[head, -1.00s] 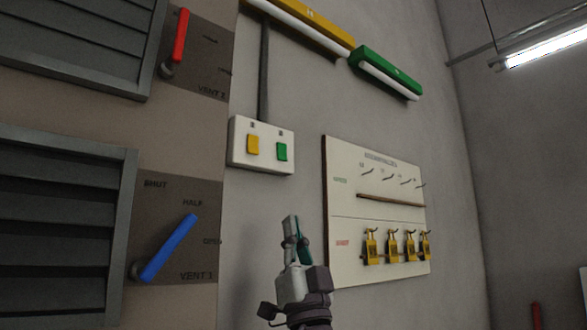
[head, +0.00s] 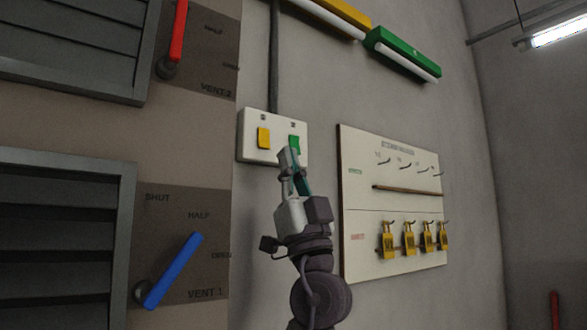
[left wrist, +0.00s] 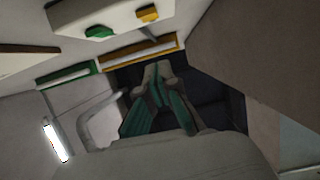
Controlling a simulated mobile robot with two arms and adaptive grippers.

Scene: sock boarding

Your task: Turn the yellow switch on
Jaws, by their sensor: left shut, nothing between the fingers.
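The yellow switch (head: 264,138) is the left rocker on a white switch box (head: 246,152) on the wall. The green switch (head: 294,142) is beside it on the right, its lower part close behind my gripper in the picture. My left gripper (head: 288,156) is shut and empty, pointing up, at the lower right of the box. Whether it touches the box cannot be told. In the left wrist view the shut fingertips (left wrist: 158,68) show below the box, with the yellow switch (left wrist: 148,14) and green switch (left wrist: 99,32) at the top. My right gripper is not in view.
A yellow lamp (head: 335,15) and a green lamp (head: 400,50) are on the wall above. A board with yellow padlocks (head: 362,272) hangs right of my gripper. A blue vent lever (head: 173,270) and a red one (head: 179,32) stick out at the left.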

